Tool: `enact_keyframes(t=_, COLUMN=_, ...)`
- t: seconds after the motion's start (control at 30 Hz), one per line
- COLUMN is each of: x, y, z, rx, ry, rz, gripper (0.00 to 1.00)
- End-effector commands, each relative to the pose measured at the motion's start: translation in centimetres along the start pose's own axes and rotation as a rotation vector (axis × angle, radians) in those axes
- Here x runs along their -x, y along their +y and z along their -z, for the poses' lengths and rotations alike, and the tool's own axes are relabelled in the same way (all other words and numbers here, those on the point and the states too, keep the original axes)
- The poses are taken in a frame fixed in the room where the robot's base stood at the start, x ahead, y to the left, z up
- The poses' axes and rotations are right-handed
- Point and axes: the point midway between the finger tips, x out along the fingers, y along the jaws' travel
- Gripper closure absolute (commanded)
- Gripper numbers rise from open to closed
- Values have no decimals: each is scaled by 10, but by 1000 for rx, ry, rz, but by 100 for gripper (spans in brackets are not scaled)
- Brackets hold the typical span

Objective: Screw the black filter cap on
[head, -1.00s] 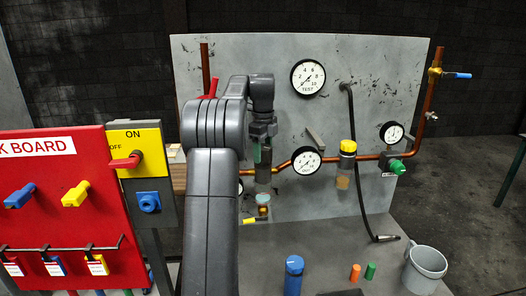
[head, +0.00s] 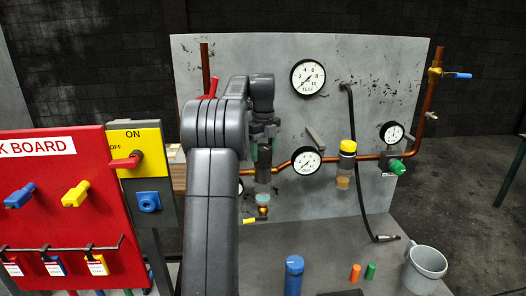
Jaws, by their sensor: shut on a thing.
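My gripper (head: 264,154) points down in front of the grey panel, left of the lower gauge. Its fingers, with greenish pads, are shut on the black filter cap (head: 264,160), which is mostly hidden between them. Directly below is a dark filter housing (head: 263,175) with a clear bowl (head: 263,188) under it. The cap appears in line with the housing and at its top. I cannot tell whether its thread is engaged.
A second filter with a yellow cap (head: 348,147) sits right of the lower gauge (head: 306,160). The copper pipe (head: 370,156) runs across the grey panel (head: 235,60). A blue bottle (head: 293,275) and a grey bucket (head: 427,268) stand in front.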

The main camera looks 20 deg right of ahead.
Motion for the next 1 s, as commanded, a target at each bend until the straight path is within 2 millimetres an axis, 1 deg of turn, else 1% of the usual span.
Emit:
enact_keyframes(t=0.03, x=3, y=-1, z=0, rx=-20, ry=-5, rz=6, gripper=68)
enact_keyframes(t=0.37, x=3, y=-1, z=0, rx=-46, ry=-5, rz=6, gripper=68)
enact_keyframes(t=0.63, x=4, y=-1, z=0, rx=-217, ry=-6, rz=6, gripper=68)
enact_keyframes(t=0.87, x=4, y=-1, z=0, rx=-225, ry=-6, rz=6, gripper=68)
enact_keyframes(t=0.9, x=4, y=-1, z=0, rx=-225, ry=-6, rz=6, gripper=37)
enact_keyframes(t=1.0, x=3, y=-1, z=0, rx=-224, ry=-5, rz=5, gripper=20)
